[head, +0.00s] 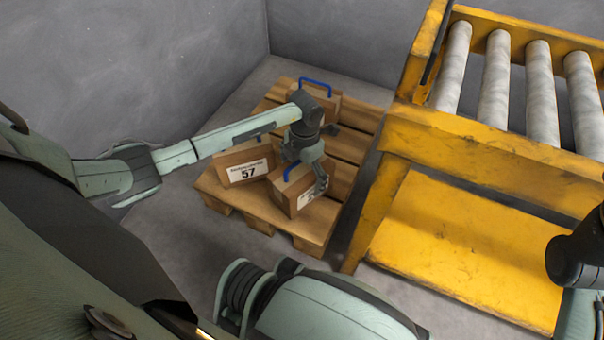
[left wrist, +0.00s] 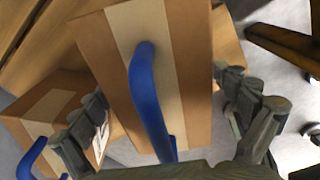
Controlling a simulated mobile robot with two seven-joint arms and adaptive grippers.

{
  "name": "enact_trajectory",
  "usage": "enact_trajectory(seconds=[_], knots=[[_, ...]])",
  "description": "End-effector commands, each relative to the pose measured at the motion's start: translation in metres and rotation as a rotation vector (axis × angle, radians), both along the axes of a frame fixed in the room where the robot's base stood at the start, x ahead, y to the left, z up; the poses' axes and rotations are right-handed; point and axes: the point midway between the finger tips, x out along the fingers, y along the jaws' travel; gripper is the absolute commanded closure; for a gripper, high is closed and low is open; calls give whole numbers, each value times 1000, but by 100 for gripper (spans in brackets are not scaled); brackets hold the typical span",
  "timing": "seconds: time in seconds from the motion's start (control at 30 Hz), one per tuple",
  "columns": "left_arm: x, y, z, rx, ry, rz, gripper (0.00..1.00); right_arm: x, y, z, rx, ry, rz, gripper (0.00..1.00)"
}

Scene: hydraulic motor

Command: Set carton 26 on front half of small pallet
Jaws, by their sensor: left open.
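A brown carton (head: 283,198) with a blue handle sits at the front of the wooden pallet (head: 350,148); its label is mostly hidden, so I cannot read its number. My left gripper (head: 304,170) is over this carton, fingers spread and pointing down. In the left wrist view the carton (left wrist: 192,50) and its blue handle (left wrist: 147,90) lie between the two open fingers (left wrist: 165,115). I cannot tell whether the fingers touch the carton. My right gripper is out of view.
Carton 57 (head: 240,165) sits to the left on the same pallet. Another carton with a blue handle (head: 328,100) stands at the back, partly behind my left arm. A yellow roller conveyor frame (head: 480,145) stands close on the right. Grey walls close off the back and left.

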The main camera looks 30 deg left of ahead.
Motion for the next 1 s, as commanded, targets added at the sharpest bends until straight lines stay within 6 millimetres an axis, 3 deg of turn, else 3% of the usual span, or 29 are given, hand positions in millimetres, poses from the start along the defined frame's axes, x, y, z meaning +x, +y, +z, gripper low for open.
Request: enact_trajectory(seconds=[0.27, 0.7, 1.0], knots=[[0, 0, 7, 1, -1, 0, 1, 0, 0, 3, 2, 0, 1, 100], [4, -1, 93, 1, -3, -1, 1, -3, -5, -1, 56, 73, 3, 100], [5, -2, 121, 0, 0, -1, 1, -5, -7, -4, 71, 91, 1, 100]])
